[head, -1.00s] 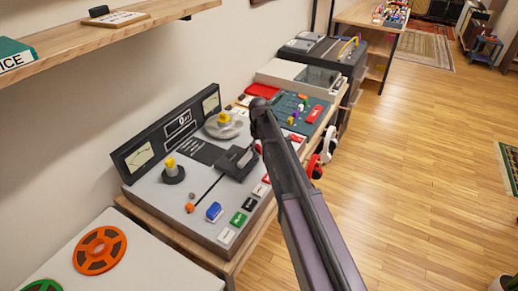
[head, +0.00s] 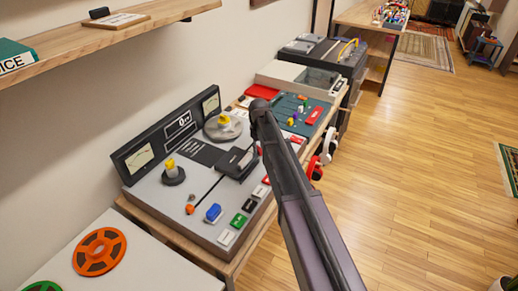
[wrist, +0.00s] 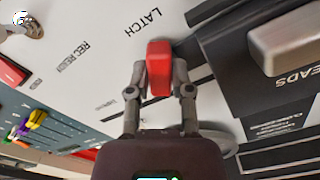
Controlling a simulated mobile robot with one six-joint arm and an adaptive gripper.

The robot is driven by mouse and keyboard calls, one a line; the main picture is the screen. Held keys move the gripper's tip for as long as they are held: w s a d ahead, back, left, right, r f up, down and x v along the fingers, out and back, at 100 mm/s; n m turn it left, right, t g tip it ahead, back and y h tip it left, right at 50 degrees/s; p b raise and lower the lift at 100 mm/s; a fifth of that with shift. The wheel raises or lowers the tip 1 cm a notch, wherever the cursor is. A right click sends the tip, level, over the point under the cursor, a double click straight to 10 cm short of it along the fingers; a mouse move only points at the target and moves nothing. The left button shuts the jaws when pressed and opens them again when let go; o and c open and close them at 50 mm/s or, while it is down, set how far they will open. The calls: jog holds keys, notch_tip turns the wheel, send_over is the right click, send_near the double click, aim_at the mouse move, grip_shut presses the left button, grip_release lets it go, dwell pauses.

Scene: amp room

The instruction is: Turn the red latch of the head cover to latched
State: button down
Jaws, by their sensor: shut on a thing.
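The red latch (wrist: 159,68) stands on the pale deck panel beside the printed word LATCH in the wrist view. My gripper (wrist: 160,80) is shut on it, with one finger on each side. The dark head cover (wrist: 230,60), with HEADS lettering next to it, lies to the right in the wrist view. In the head view the head cover (head: 237,162) sits on the tape deck (head: 180,210). There my own arm hides the latch and the gripper fingers.
A grey reel hub with a yellow knob (head: 223,121) and a second yellow knob (head: 172,168) stand on the deck. Blue (head: 213,213), green and red buttons line its front edge. A teal mixer panel (head: 300,105) lies beyond. A wooden shelf (head: 110,30) overhangs at upper left.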

jog(key=m, duration=0.6)
jog(key=shift+s+a, duration=0.1)
jog(key=shift+a, duration=0.3)
jog(key=m, duration=0.6)
jog(key=shift+a, duration=0.25)
jog(key=c, duration=0.5)
grip_release()
